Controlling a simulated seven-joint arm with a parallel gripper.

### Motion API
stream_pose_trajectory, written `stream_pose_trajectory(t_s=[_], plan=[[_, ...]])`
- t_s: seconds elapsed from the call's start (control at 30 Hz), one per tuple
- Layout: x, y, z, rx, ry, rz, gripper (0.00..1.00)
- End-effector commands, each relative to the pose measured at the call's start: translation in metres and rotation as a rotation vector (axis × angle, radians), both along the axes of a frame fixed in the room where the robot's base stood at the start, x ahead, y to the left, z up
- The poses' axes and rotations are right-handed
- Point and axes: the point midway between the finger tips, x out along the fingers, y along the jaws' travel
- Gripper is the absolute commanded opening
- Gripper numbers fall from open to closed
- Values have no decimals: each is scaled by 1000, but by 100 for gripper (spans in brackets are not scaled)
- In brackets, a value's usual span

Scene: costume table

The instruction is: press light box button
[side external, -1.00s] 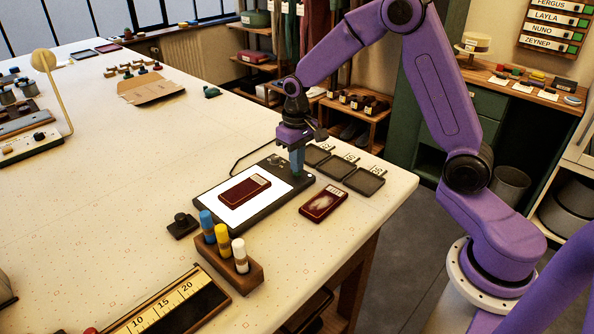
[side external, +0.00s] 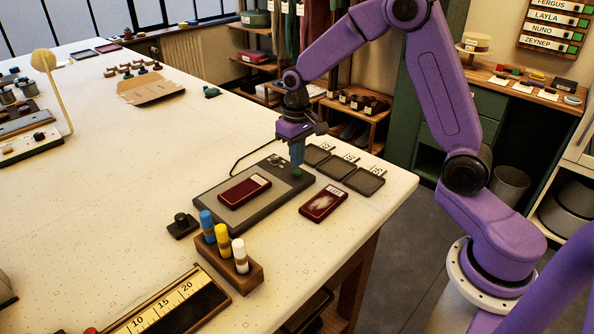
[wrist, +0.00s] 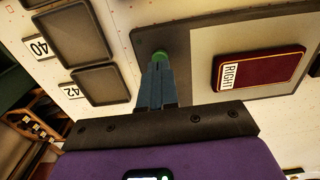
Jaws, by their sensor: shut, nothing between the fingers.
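The light box (side external: 248,213) lies flat on the table, and its panel is grey and unlit. A dark red case (side external: 244,190) lies on the panel; the wrist view shows it with a label reading RIGHT (wrist: 262,72). A green button (wrist: 160,55) sits near the box's corner in the wrist view. My gripper (side external: 297,168) points down over that corner of the box. In the wrist view its blue fingers are together and empty, with the tips at the green button and partly covering it. I cannot tell whether they touch it.
A second dark red case (side external: 323,203) lies right of the light box. Several dark trays (side external: 364,181) with number cards stand behind it. A wooden block (side external: 231,268) with three coloured tubes and a small black object (side external: 183,225) are in front.

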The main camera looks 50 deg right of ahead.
Motion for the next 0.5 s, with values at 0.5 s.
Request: stream_pose_trajectory(t_s=[0.5], plan=[[0,0,27,0,-1,0,0]])
